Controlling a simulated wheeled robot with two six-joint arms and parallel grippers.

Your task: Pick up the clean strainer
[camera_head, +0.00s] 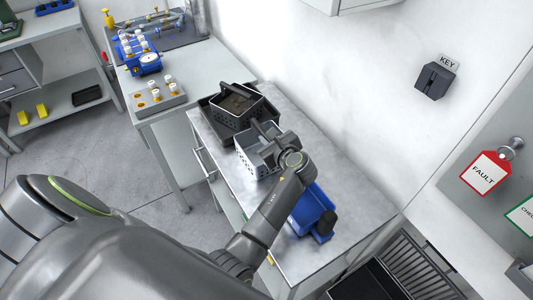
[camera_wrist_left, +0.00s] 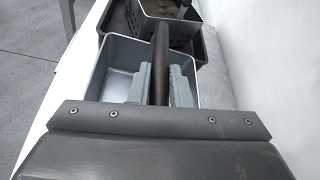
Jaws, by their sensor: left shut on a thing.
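The clean strainer (camera_head: 244,157) is a light grey basket with perforated walls, standing on the metal-topped bench. In the left wrist view, its empty pale inside (camera_wrist_left: 119,82) shows below a dark bar handle (camera_wrist_left: 160,48). My left gripper (camera_head: 268,138) reaches over the strainer from above. In the left wrist view, its two grey fingers (camera_wrist_left: 161,84) lie on either side of the handle and are shut on it. Part of the strainer is hidden behind my wrist. My right gripper is in neither view.
A dark tray (camera_head: 211,117) holding another strainer with brown dirt (camera_head: 236,103) stands just behind. The white wall runs along the bench's far side. The bench's near right end (camera_head: 352,222) is clear.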

